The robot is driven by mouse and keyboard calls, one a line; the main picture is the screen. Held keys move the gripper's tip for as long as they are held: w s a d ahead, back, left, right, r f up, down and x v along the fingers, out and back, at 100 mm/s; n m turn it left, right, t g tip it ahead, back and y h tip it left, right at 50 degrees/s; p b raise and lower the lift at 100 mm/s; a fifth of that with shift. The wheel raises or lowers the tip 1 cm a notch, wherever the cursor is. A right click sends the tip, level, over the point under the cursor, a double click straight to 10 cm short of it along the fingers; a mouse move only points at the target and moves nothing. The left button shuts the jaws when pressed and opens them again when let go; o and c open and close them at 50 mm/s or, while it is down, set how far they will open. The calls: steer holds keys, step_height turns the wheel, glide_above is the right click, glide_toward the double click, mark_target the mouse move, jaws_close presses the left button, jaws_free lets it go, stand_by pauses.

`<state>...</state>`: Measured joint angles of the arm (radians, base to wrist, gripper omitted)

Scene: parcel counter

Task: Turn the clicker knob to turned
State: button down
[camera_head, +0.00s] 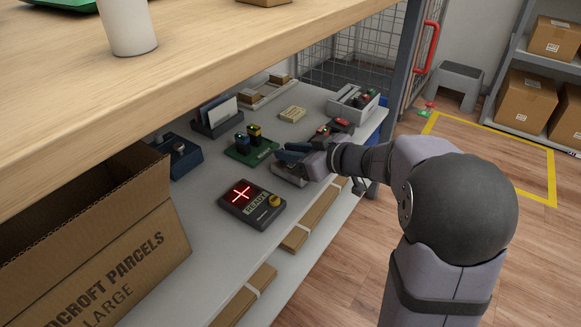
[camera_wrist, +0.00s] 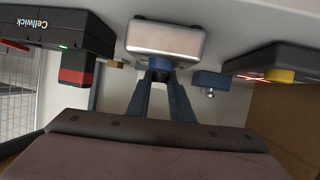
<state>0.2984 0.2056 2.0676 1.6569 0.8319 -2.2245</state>
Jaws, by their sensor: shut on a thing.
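A silver metal box (camera_wrist: 165,38), which looks like the clicker, sits on the grey counter shelf. Its edge also shows in the head view (camera_head: 289,178), mostly hidden under my gripper (camera_head: 288,152). In the wrist view the two dark blue fingers of my gripper (camera_wrist: 162,78) close at the box's near face. They are shut on a small knob there, which they mostly hide. I cannot read the knob's angle.
A dark unit (camera_head: 252,203) with a lit red cross and yellow knob stands in front. A dark Cellwick charger (camera_wrist: 62,32) is close by. A large carton (camera_head: 90,245) blocks the left; a wooden top (camera_head: 200,50) overhangs the shelf.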

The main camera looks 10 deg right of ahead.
steer(key=shift+s+a+f+m+t+h+b, duration=0.1)
steer(key=shift+a+f+m+t+h+b, duration=0.3)
steer(key=shift+b, duration=1)
steer(key=shift+s+d+r+m+t+h+b, duration=0.15)
steer(key=shift+m+h+b, duration=0.45)
steer(key=shift+b, duration=0.75)
steer(key=m+h+b, duration=0.1)
steer(key=m+t+h+b, duration=0.1)
steer(key=b, duration=0.1)
steer(key=shift+a, duration=0.25)
steer(key=m+h, duration=0.2)
steer(key=shift+a+r+t+h, duration=0.15)
steer(key=shift+t+h, duration=0.1)
steer(key=shift+h, duration=0.05)
steer(key=m+h+p, duration=0.1)
steer(key=h+p, duration=0.1)
steer(key=shift+m+p, duration=0.35)
steer(key=shift+m, duration=0.05)
steer(key=shift+a+m+h+p, duration=0.1)
steer(key=shift+m+h+p, duration=0.4)
steer(key=shift+p, duration=0.3)
steer(key=c, duration=1.8)
jaws_free()
steer(key=shift+c, duration=0.2)
steer(key=shift+r, duration=0.1)
